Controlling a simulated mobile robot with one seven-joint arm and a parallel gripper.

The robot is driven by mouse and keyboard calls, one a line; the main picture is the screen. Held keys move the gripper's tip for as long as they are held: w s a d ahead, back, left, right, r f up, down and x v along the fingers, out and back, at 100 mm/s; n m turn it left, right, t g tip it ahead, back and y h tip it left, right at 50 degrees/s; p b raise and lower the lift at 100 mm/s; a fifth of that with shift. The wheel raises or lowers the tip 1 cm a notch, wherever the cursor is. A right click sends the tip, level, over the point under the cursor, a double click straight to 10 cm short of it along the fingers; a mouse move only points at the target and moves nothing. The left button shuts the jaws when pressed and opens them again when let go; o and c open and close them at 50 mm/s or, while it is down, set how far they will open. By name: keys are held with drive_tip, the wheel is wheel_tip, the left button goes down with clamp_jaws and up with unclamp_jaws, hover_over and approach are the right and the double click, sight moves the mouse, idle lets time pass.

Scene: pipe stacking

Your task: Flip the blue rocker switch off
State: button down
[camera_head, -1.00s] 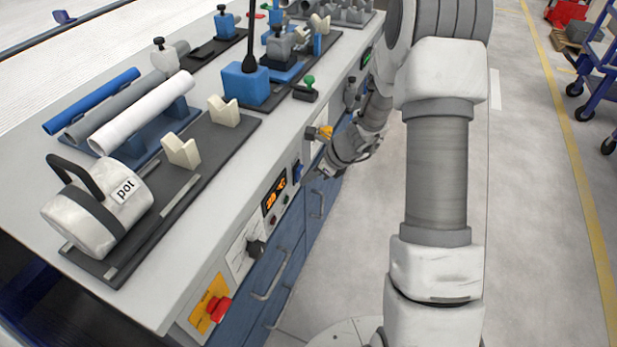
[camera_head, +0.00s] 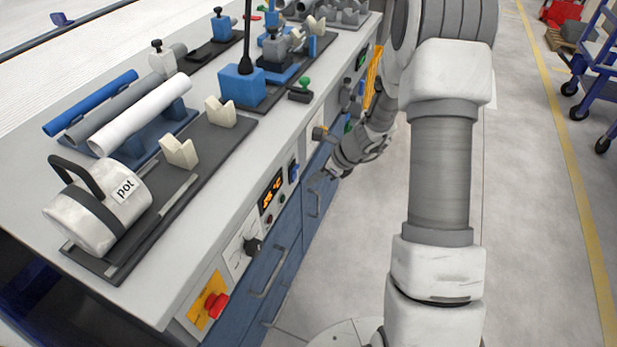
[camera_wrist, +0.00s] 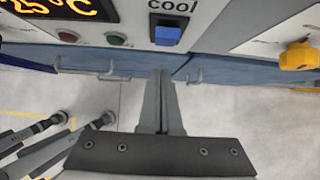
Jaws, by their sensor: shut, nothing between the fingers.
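The blue rocker switch (camera_wrist: 167,33) sits in a dark frame on the front panel, under the label "cool", at the top of the wrist view. In the head view the switch (camera_head: 294,170) shows small on the bench's front, right of the orange display. My gripper (camera_wrist: 161,75) is shut and empty, its fingertips just below the switch in the wrist view; I cannot tell whether they touch the panel. In the head view my gripper (camera_head: 320,178) is beside the panel, its fingertips partly hidden. The rocker's exact tilt is hard to tell.
An orange display (camera_wrist: 60,9) and red and green buttons (camera_wrist: 117,39) are left of the switch. A yellow knob (camera_wrist: 299,56) is to its right. Blue drawers with handles (camera_head: 268,279) lie below. A red emergency button (camera_head: 216,305) is on the near panel.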

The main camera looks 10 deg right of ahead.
drive_tip(key=s+d+r+p, duration=0.3)
drive_tip(key=s+d+r, duration=0.2)
drive_tip(key=d, duration=0.2)
drive_tip(key=shift+s+d+r, duration=0.2)
drive_tip(key=shift+s+d, duration=0.05)
drive_tip(key=s+a+r+n+h, duration=0.1)
drive_tip(key=s+a+r+n, duration=0.3)
drive_tip(key=r+n, duration=0.3)
drive_tip(key=s+a+r+n+h, duration=0.1)
drive_tip(key=s+a+r+n, duration=0.4)
drive_tip(key=r, duration=0.5)
drive_tip(key=s+r+n+t+h, duration=0.1)
drive_tip(key=s+r+n+h, duration=0.1)
drive_tip(key=s+r+n, duration=0.35)
drive_tip(key=s+r+n+t+h, duration=0.1)
drive_tip(key=s+r+n+h, duration=0.15)
drive_tip(key=s+n, duration=0.55)
wheel_tip(320, 180, up, 18)
drive_tip(key=p, duration=1.7)
drive_tip(key=shift+w+d+y+p, duration=0.2)
drive_tip(key=shift+d+y+p, duration=0.15)
drive_tip(key=shift+d+y, duration=0.1)
drive_tip(key=shift+a, duration=0.2)
